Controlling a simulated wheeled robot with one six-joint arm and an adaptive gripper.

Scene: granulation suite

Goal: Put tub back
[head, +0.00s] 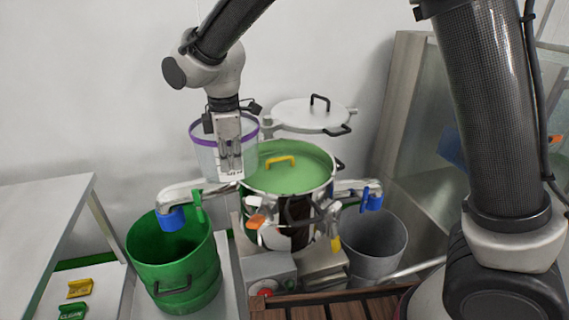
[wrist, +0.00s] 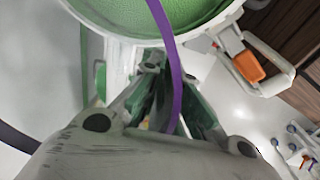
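The tub (head: 206,158) is a clear, see-through vessel with a purple rim. In the head view it is up in the air, behind and left of the steel pot. My gripper (head: 231,168) points down at the tub's near right side. In the wrist view the purple rim runs between the two fingers of my gripper (wrist: 158,72), which look closed on the tub wall. The tub's clear wall is hard to make out in that view, and its inside cannot be judged.
The steel pot (head: 312,190) has a green top with a yellow handle. Its white lid (head: 305,114) is raised behind it. A green bucket (head: 172,265) stands below left, a grey bucket (head: 378,240) below right. A pale table (head: 45,215) is at far left.

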